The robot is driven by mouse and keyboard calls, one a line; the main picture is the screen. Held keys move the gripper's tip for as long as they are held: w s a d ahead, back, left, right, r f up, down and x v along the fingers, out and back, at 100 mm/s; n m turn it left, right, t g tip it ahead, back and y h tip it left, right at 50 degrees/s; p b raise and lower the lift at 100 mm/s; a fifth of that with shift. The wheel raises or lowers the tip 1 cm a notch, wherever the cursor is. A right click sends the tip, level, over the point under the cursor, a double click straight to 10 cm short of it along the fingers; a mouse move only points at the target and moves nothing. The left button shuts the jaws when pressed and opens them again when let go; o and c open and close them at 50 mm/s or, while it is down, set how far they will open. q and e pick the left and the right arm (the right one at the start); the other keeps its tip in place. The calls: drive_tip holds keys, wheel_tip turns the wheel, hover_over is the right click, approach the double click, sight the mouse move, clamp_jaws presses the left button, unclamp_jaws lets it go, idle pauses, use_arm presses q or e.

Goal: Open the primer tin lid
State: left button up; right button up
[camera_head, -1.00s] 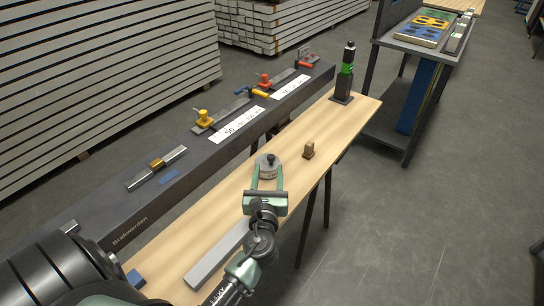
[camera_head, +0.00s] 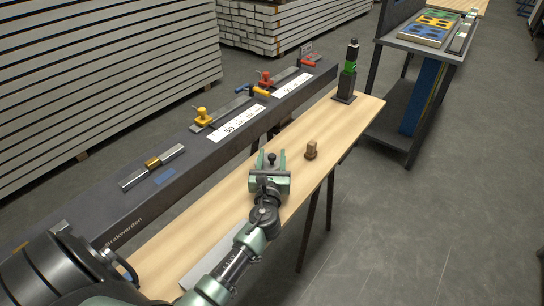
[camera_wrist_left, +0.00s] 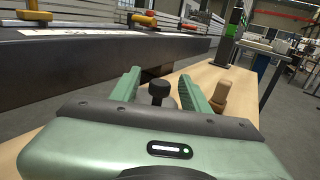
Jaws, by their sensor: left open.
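The primer tin's black lid knob (camera_head: 272,157) shows between the fingers of my left gripper (camera_head: 271,154) in the head view. The left gripper is open, its two green fingers on either side of the knob. In the left wrist view the knob (camera_wrist_left: 158,92) stands upright between the fingers (camera_wrist_left: 158,84), with a visible gap on each side. The tin's body is hidden behind the gripper in both views, and the lid's seating cannot be seen.
A black and green device (camera_head: 347,75) stands at the bench's far end. A dark beam (camera_head: 150,195) with clamps runs along the left side.

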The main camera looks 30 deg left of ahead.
use_arm(q)
clamp_jaws()
idle(1.4)
